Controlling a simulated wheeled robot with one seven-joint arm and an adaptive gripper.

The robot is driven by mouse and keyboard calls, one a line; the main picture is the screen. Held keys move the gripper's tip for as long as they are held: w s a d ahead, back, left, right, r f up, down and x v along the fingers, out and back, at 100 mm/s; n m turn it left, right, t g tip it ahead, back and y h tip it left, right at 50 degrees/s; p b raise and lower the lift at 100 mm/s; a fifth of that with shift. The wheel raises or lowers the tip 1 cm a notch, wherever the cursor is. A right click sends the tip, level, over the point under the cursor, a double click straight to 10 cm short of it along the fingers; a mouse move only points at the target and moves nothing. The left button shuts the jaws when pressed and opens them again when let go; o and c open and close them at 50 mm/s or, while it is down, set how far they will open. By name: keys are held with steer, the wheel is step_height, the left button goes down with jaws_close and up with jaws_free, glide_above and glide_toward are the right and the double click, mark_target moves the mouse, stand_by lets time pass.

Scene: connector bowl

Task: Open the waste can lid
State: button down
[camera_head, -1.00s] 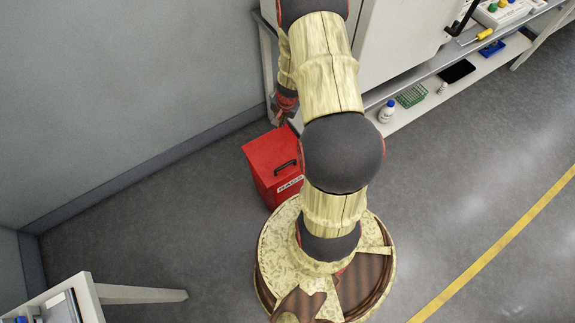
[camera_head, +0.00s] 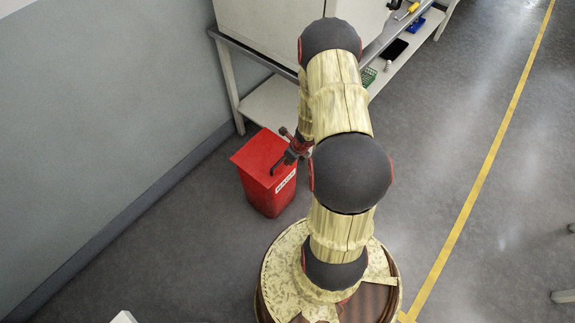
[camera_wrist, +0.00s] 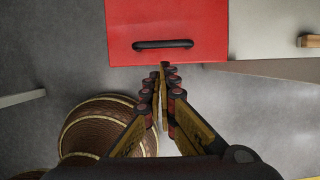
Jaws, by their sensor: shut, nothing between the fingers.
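The red waste can (camera_head: 266,196) stands on the floor to the left of my arm in the head view, with a white label on its front. Its red lid (camera_head: 258,152) lies flat and looks closed; in the wrist view the lid (camera_wrist: 205,22) fills the top middle. A black handle (camera_wrist: 162,44) runs across the lid near its edge. My gripper (camera_head: 289,158) is over the lid's right side in the head view. In the wrist view my gripper (camera_wrist: 164,68) is shut and empty, its tips just below the handle in the picture. I cannot tell whether they touch the lid.
A white bench (camera_head: 268,105) with a lower shelf stands behind the can. A grey wall (camera_head: 110,110) runs along the left. A yellow line (camera_head: 490,160) crosses open floor at the right.

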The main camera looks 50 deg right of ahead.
mark_target(281, 171)
steer(key=b+x, duration=0.3)
steer(key=x, duration=0.5)
steer(key=shift+f, duration=0.35)
steer(key=shift+r, duration=0.2)
